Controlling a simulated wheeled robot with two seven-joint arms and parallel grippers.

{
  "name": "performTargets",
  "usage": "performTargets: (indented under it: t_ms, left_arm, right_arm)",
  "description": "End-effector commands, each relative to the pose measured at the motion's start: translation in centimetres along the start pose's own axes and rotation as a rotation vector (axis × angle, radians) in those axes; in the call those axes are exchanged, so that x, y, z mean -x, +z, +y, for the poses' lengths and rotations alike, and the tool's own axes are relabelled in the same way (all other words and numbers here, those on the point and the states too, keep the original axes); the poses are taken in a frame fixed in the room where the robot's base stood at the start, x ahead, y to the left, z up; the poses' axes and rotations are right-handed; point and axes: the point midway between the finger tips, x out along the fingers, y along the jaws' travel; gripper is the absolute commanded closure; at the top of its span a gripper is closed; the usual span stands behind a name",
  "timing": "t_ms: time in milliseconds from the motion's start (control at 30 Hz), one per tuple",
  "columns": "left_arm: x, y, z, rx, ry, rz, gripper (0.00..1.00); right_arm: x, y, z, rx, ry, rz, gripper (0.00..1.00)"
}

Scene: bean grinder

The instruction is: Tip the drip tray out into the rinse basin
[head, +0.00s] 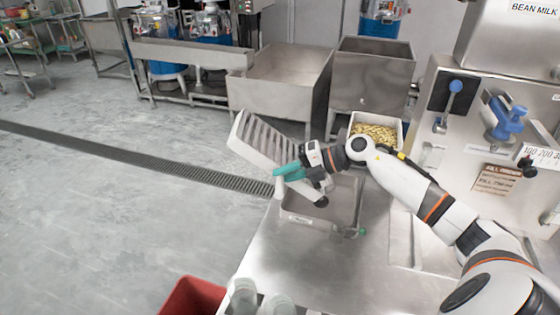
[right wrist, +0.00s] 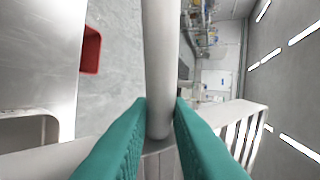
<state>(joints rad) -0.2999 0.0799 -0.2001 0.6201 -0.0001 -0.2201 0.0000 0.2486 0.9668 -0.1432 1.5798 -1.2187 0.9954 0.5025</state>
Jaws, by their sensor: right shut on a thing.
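The drip tray (head: 250,146) is a pale metal tray with a slatted top, steeply tilted in the head view. My right gripper (head: 287,172) is shut on its handle; in the right wrist view the teal fingers (right wrist: 160,118) stand on either side of the round grey handle (right wrist: 160,60). The tray's slats (right wrist: 240,130) show at lower right there. The rinse basin (head: 347,190) is a square metal sink in the counter, below and right of the tray. My gripper and wrist hide part of it. No liquid is visible. My left gripper is not in view.
A bin of pale beans (head: 375,132) stands behind the basin. The grinder panel with a blue lever (head: 455,87) is at right. A red crate (head: 192,297) and clear jars (head: 245,293) are at the front. The counter (head: 310,265) before the basin is clear.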

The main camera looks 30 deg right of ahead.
Motion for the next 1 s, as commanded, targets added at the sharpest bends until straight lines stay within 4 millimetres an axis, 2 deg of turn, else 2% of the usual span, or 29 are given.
performTargets:
  t_ms: [200,567,1000]
  left_arm:
    - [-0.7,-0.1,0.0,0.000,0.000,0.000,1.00]
    - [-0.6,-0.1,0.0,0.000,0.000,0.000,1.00]
    - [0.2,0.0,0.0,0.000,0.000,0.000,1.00]
  right_arm:
    - [0.0,0.0,0.0,-0.001,-0.034,-0.001,1.00]
    - [0.1,0.0,-0.1,-0.002,-0.035,-0.001,1.00]
    - [1.5,0.0,-0.8,0.000,-0.035,-0.001,1.00]
